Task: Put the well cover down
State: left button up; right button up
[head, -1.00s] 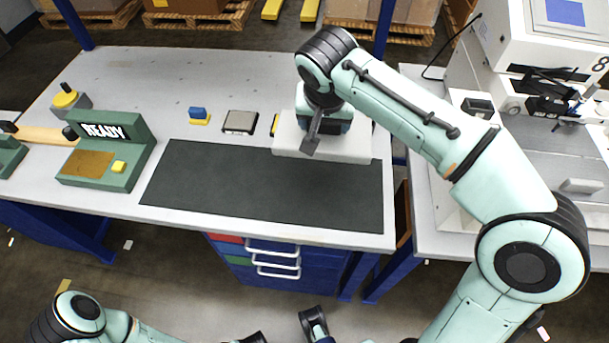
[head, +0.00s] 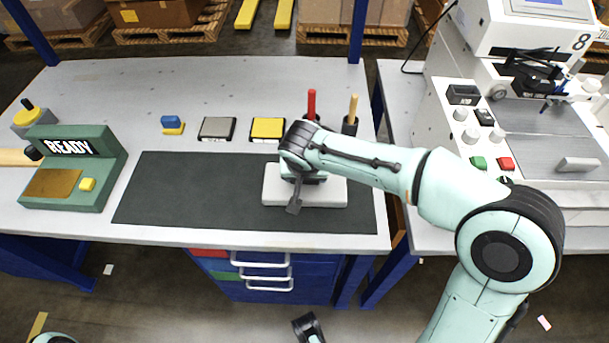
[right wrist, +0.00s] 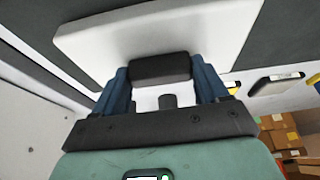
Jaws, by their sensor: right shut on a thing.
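The well cover, a white slab (head: 333,193) with a dark grip block, is over the right part of the dark mat (head: 180,200) in the head view. Whether it touches the mat or hangs just above it I cannot tell. In the right wrist view the cover (right wrist: 95,42) fills the upper middle. My right gripper (right wrist: 162,72) is shut on its dark block, with a blue finger on each side. In the head view my right wrist hides the middle of the cover.
Behind the mat are a blue-and-yellow block (head: 172,125), a grey pad (head: 217,128), a yellow pad (head: 267,129), and red (head: 311,103) and tan (head: 353,106) sticks in dark holders. A green READY unit (head: 75,165) stands left. The mat's left and middle are clear.

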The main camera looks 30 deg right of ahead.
pick_arm(q)
jog(key=shift+w+f, duration=0.1)
pick_arm(e)
jog(key=shift+f, duration=0.2)
jog(key=o, duration=1.4)
jog(key=shift+f, duration=0.1)
pick_arm(q)
jog(key=shift+w+a+f, duration=0.1)
jog(key=shift+w, duration=0.05)
pick_arm(e)
jog(key=shift+r, duration=0.2)
pick_arm(q)
jog(key=shift+g, duration=0.5)
jog(key=s+r+p, duration=0.1)
jog(key=s+d+r+p, duration=0.1)
jog(key=s+r, duration=0.1)
jog(key=shift+s+d+r+p, duration=0.15)
jog(key=shift+s+d+p, duration=0.05)
jog(key=shift+s+p, duration=0.15)
pick_arm(e)
jog(key=v, duration=1.2)
